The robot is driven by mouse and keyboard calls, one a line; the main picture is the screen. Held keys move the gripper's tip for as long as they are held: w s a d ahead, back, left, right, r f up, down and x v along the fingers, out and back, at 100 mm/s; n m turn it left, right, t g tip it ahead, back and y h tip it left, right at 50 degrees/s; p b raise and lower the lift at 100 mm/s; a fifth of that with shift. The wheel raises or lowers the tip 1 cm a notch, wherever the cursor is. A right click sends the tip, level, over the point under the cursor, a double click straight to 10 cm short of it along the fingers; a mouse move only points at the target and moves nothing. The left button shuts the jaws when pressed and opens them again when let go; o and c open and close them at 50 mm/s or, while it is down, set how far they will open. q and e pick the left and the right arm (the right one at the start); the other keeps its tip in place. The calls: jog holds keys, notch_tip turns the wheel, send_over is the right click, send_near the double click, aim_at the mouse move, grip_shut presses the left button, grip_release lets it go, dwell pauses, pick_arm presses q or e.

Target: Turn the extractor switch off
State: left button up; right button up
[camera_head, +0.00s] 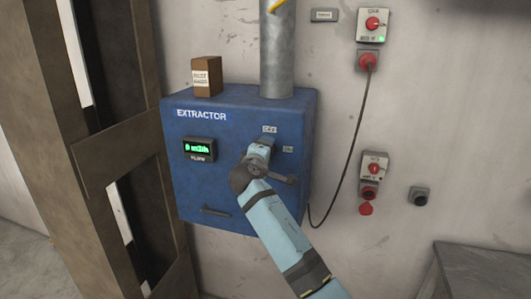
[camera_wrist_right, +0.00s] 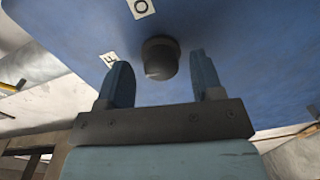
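The extractor (camera_head: 235,190) is a blue wall box lettered EXTRACTOR. Its dark round switch knob (camera_wrist_right: 160,58) shows in the right wrist view, with small white labels beside it. In the head view my gripper hides the knob, below and left of the labels. My right gripper (camera_head: 262,146) is at the box's front face. In the right wrist view its two blue fingers (camera_wrist_right: 160,76) are open, one on either side of the knob, with visible gaps. I cannot tell how the knob is turned. My left gripper is not in view.
A green display (camera_head: 199,149) is on the box's left side. A grey pipe (camera_head: 277,50) rises from the top, beside a small brown box (camera_head: 206,76). Red wall switches and plugs (camera_head: 372,24) are to the right. A dark post (camera_head: 75,130) stands at left.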

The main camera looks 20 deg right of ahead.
jog(key=b+v, duration=0.3)
jog(key=v, duration=1)
jog(key=shift+s+a+b, duration=0.25)
jog(key=shift+s+b, duration=0.1)
jog(key=shift+b, duration=0.05)
jog(key=shift+f, duration=0.15)
